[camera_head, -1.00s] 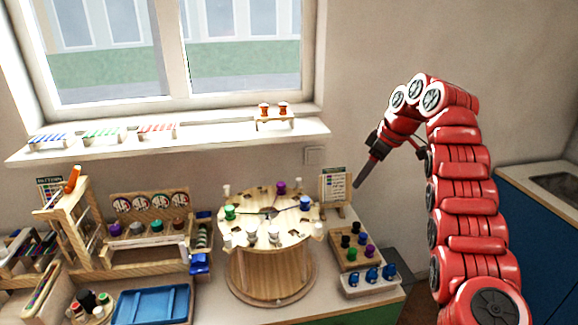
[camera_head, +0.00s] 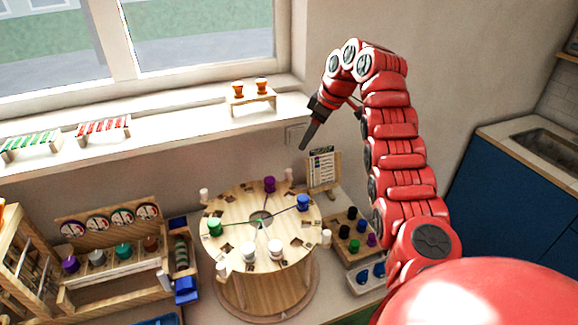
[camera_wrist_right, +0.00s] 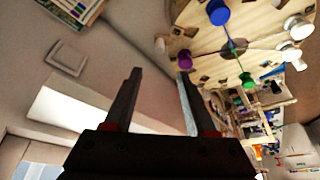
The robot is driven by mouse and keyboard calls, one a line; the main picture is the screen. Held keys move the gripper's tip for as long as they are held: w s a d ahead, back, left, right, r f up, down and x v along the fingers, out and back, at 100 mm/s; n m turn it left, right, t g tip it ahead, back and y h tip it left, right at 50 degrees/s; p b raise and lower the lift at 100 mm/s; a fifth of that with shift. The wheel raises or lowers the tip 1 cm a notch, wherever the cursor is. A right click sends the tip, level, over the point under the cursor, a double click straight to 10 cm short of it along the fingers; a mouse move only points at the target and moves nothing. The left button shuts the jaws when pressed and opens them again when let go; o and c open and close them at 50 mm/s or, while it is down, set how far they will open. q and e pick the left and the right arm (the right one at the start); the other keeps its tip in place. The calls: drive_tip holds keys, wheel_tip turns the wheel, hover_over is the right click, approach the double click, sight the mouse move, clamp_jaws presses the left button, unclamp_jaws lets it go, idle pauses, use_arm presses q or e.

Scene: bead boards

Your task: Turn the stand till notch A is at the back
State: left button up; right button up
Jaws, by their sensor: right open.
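The stand (camera_head: 238,200) is a round wooden turntable on a drum base, in the middle of the head view. Its top has dark notches around the rim. Green (camera_head: 214,229), purple (camera_head: 269,184), blue (camera_head: 302,202) and white pegs (camera_head: 276,250) stand on it. I cannot read any notch letter, so I cannot tell which is A. The stand also shows at the upper right of the right wrist view (camera_wrist_right: 200,42). My right gripper (camera_head: 304,147) is open and empty, in the air above and behind the stand's right back; its two fingers (camera_wrist_right: 160,75) are apart. My left gripper is out of view.
A small card on an easel (camera_head: 322,168) stands behind the stand at right. A wooden peg tray (camera_head: 343,252) is close on the right. A rack with dials (camera_head: 110,236) and a blue bin (camera_head: 186,290) are on the left. A windowsill (camera_head: 180,140) runs behind.

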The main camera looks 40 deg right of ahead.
sight(289, 170)
drive_tip(key=p+x, duration=0.4)
drive_tip(key=x, duration=0.8)
drive_tip(key=shift+w+a+f+p, duration=0.1)
drive_tip(key=shift+f+p, duration=0.25)
drive_tip(key=shift+p, duration=0.05)
drive_tip(key=shift+w+a+f, duration=0.1)
drive_tip(key=shift+w+f, duration=0.15)
drive_tip(key=shift+f, duration=0.4)
clamp_jaws()
